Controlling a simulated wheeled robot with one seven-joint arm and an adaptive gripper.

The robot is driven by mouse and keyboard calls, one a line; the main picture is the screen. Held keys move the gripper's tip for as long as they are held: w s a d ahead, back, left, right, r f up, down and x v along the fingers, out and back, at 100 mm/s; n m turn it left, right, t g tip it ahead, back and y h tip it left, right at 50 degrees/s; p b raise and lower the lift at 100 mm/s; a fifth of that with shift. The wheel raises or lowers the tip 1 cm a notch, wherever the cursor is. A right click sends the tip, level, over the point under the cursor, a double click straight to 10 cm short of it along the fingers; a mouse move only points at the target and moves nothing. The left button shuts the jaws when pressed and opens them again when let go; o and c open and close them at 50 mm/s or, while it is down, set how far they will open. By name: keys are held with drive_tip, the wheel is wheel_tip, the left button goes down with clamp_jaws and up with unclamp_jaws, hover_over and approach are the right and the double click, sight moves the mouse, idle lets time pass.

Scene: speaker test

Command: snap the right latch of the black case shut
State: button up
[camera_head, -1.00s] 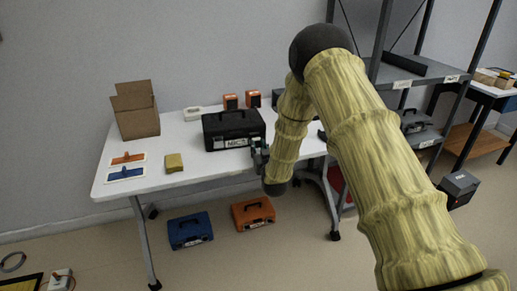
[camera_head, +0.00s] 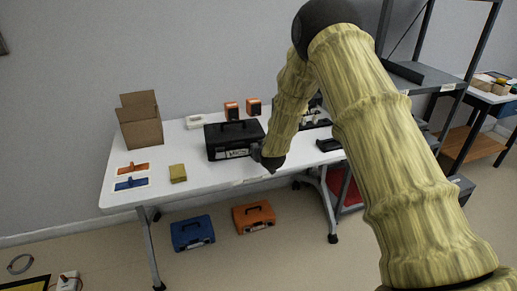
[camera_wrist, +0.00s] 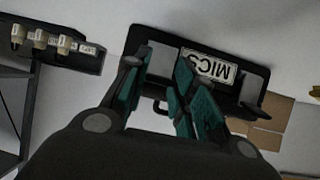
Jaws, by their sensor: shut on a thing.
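The black case (camera_head: 222,137) stands upright and closed on the white table, with a handle on top and a label reading MICS on its front. In the wrist view the case (camera_wrist: 206,46) appears upside down. Its far latch (camera_wrist: 252,88) shows as a grey plate beside the label. My gripper (camera_wrist: 162,60) is at the front of the case, on the other side of the label. Its teal fingers are around the grey right latch (camera_wrist: 160,57), which they partly hide. In the head view my gripper (camera_head: 258,153) is at the case's right front corner, mostly hidden by my wrist.
A cardboard box (camera_head: 140,128), yellow sponge (camera_head: 178,173) and two flat tools (camera_head: 132,183) are on the table's left. Orange boxes (camera_head: 253,106) stand behind the case. Blue (camera_head: 192,233) and orange (camera_head: 254,216) cases lie below. A connector rack (camera_wrist: 60,45) shows in the wrist view.

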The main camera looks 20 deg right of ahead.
drive_tip(key=shift+w+r+g+p, duration=0.65)
drive_tip(key=shift+g+p, duration=0.4)
drive_tip(key=shift+g, duration=0.15)
drive_tip(key=o, duration=1)
drive_tip(key=shift+o, duration=0.2)
drive_tip(key=v, duration=1.2)
drive_tip(key=shift+w, duration=0.2)
drive_tip(key=shift+d, duration=0.15)
